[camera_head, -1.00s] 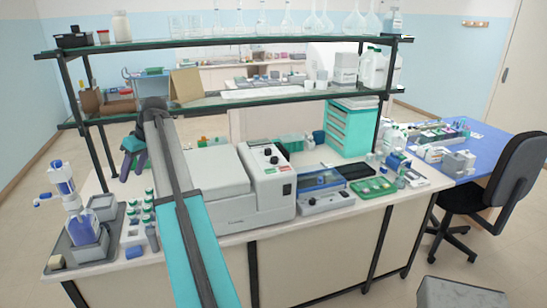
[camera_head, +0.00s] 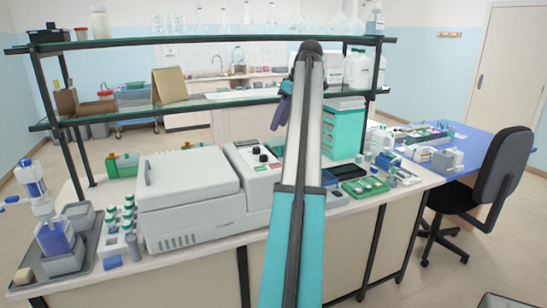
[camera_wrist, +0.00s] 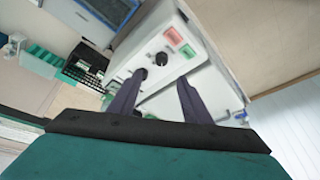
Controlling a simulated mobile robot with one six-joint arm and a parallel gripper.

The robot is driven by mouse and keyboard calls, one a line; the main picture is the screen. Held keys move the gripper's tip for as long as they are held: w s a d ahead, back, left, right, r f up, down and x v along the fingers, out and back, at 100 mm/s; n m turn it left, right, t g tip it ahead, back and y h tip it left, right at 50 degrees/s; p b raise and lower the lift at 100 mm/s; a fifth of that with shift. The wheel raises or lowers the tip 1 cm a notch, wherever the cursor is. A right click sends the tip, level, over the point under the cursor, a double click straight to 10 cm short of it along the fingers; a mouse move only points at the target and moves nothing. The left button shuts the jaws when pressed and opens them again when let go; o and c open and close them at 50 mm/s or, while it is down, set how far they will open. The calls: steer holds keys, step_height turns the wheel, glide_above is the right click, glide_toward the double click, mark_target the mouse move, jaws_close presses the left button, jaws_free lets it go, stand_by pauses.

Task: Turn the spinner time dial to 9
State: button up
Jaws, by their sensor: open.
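The spinner (camera_head: 190,196) is a pale grey box with a lid on the bench. Its raised control panel (camera_head: 247,165) carries black dials and red and green patches. In the wrist view one dial (camera_wrist: 162,59) shows clear beyond the fingers. A second dark dial (camera_wrist: 140,73) is partly covered by the left fingertip. I cannot read the scales or tell which dial is the time dial. My gripper (camera_wrist: 160,80) is open with nothing between its fingers, pointing at the panel. In the head view my gripper (camera_head: 281,107) hangs above and behind the panel; contact is not visible.
A two-tier shelf (camera_head: 225,87) with glassware spans the bench close to my arm. A teal drawer unit (camera_head: 343,132) and green tray (camera_head: 365,187) stand right of the spinner. Capped bottles (camera_head: 122,220) stand at left. A chair (camera_head: 490,190) is at the right.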

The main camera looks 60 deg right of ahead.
steer(key=shift+a, duration=0.1)
stand_by(0.3)
steer(key=b, duration=0.5)
glide_toward(264, 155)
steer(key=shift+p+x, duration=0.7)
steer(key=shift+x, duration=3.45)
